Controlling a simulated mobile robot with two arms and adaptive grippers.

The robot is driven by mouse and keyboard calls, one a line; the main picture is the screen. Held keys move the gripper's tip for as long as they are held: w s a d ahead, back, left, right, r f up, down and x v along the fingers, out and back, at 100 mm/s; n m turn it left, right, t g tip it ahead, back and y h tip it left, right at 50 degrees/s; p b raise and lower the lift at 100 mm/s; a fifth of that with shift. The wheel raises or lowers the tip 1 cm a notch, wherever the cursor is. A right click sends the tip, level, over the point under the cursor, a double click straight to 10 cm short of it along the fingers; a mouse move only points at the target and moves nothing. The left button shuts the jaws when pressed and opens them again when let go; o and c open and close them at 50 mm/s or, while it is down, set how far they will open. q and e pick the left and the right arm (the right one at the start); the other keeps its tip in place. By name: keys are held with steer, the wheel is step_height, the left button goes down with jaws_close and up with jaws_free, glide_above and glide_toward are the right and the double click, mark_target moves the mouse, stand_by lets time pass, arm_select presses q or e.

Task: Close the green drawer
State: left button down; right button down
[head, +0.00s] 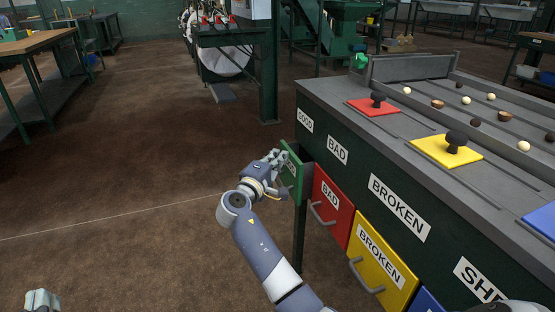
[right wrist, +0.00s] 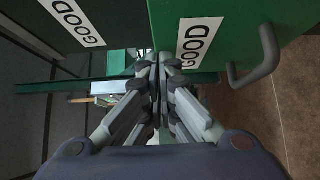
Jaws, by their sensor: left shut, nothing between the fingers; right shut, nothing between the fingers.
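The green drawer (head: 297,178) juts out from the dark green cabinet at the left end of its drawer row, so it stands open. In the right wrist view its green front (right wrist: 235,45) bears a GOOD label and a grey handle (right wrist: 256,60). My right gripper (head: 275,158) is shut and empty, right beside the drawer front at its left edge. In the right wrist view the closed fingertips (right wrist: 158,60) lie over the front's edge; I cannot tell whether they touch it. My left gripper (head: 42,299) is shut and empty at the bottom left, far from the drawer.
The red drawer (head: 331,205) and yellow drawer (head: 382,268) sit to the right in the cabinet (head: 345,125). The sorting top holds colored plates with black knobs and several small balls. A green post (head: 269,80) stands behind. The floor left of the cabinet is clear.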

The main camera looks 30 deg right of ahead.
stand_by(0.3)
